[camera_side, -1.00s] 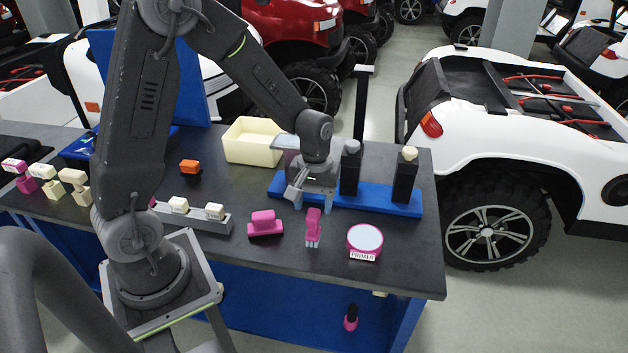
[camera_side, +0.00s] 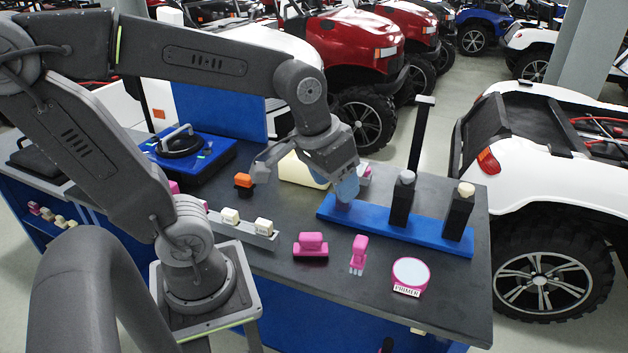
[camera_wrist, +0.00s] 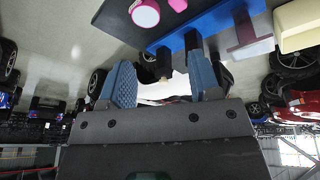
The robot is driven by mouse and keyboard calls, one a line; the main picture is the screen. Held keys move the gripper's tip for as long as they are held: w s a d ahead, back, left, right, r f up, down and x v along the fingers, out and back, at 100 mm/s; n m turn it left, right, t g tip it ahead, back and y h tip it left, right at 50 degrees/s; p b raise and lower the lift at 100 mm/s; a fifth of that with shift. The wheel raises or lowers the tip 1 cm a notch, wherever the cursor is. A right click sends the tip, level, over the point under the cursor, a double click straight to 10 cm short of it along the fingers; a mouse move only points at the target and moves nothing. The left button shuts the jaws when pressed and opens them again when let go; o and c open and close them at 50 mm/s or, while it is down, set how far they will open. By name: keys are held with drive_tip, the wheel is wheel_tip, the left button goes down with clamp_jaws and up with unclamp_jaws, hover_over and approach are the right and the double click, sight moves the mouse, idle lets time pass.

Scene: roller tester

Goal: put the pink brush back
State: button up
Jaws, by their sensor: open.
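A pink brush (camera_side: 359,251) with pale tips at its lower end is on the dark bench top, between a pink block on a dark base (camera_side: 311,245) and a round pink primer pot (camera_side: 410,273). My gripper (camera_side: 344,198) is open, its blue fingers above the left part of a blue rack (camera_side: 385,222), behind the brush and apart from it. In the wrist view, the two blue fingers (camera_wrist: 162,82) have nothing held between them. The primer pot (camera_wrist: 145,12) shows at the top there, with a pink piece (camera_wrist: 178,5) beside it, cut by the edge.
Two black posts (camera_side: 402,203) (camera_side: 458,212) and a taller thin one (camera_side: 420,135) stand at the rack. A cream bin (camera_side: 298,170) is behind my gripper. A grey rail (camera_side: 245,230) with white blocks lies left.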

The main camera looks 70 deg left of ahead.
drive_tip(key=s+m, duration=0.1)
drive_tip(key=s+r+t, duration=0.1)
drive_tip(key=s, duration=0.1)
drive_tip(key=s+d+m, duration=0.1)
drive_tip(key=shift+s+r+m+t, duration=0.25)
drive_tip(key=shift+m+t, duration=0.05)
drive_tip(key=shift+t, duration=0.1)
idle(0.9)
